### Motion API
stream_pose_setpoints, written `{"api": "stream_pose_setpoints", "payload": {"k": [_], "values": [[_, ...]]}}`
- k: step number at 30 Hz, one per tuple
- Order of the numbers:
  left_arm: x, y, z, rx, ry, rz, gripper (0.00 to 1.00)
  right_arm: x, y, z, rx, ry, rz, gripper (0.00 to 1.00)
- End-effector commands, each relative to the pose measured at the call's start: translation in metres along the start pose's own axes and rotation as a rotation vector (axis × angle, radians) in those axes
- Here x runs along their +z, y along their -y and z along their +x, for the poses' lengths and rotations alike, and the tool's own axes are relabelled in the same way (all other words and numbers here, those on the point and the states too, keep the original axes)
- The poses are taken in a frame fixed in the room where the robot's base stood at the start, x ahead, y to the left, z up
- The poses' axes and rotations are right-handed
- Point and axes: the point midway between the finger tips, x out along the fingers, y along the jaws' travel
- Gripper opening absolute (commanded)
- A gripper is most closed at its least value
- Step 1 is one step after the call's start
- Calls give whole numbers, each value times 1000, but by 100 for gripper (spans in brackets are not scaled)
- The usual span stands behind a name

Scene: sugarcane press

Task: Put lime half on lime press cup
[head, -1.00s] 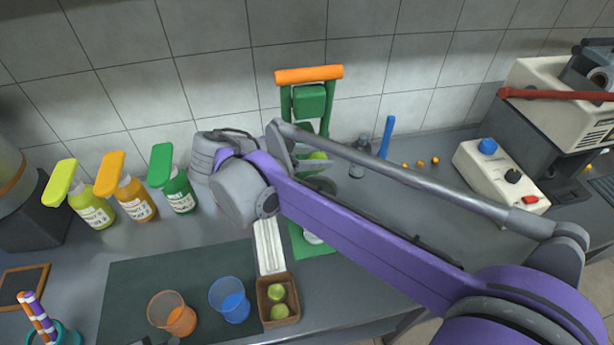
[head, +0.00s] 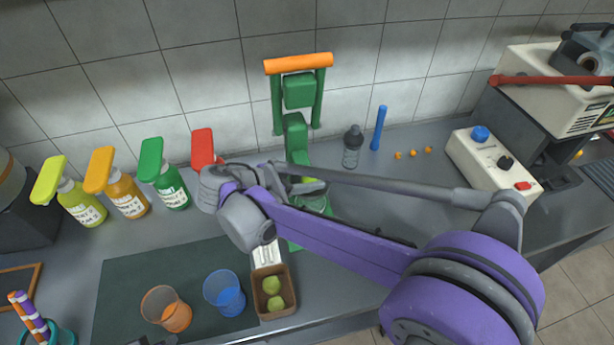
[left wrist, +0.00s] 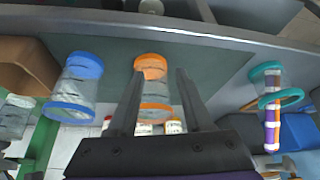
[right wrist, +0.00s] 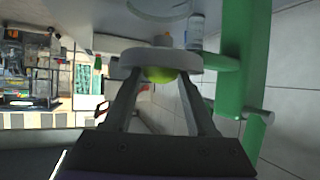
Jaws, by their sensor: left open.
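The green lime press (head: 296,125) with an orange handle stands against the tiled wall in the head view; my right arm covers part of it. My right gripper (right wrist: 160,85) has its fingers on both sides of the lime half (right wrist: 160,75), touching it as far as I can see. The lime half is at the pale round press cup (right wrist: 160,61); I cannot tell whether it rests on it. In the head view a bit of green (head: 312,181) shows by the cup. My left gripper (left wrist: 158,75) is open and empty, facing the orange cup (left wrist: 153,92).
A brown box (head: 272,290) with limes stands at the counter's front. Beside it are a blue cup (head: 225,294) and an orange cup (head: 166,308) on a dark mat (head: 112,285). Several pump bottles line the wall at left. A grey bottle (head: 352,147) stands right of the press.

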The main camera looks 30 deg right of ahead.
Motion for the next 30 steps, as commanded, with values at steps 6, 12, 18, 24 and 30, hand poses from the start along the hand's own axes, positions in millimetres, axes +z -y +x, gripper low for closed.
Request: {"api": "stream_pose_setpoints", "payload": {"k": [6, 12, 18, 24, 30], "values": [[0, 0, 0, 0, 0, 0, 50, 0, 0, 0, 0, -1, 0, 67], [0, 0, 0, 0, 0, 0, 50, 0, 0, -6, -2, -1, -1, 67], [0, 0, 0, 0, 0, 0, 50, 0, 1, -39, -5, 0, -3, 67], [-1, 0, -1, 0, -1, 0, 50, 0, 1, -82, -4, 0, -3, 67], [-1, 0, -1, 0, -1, 0, 50, 0, 0, -111, -3, -1, -1, 67]]}}
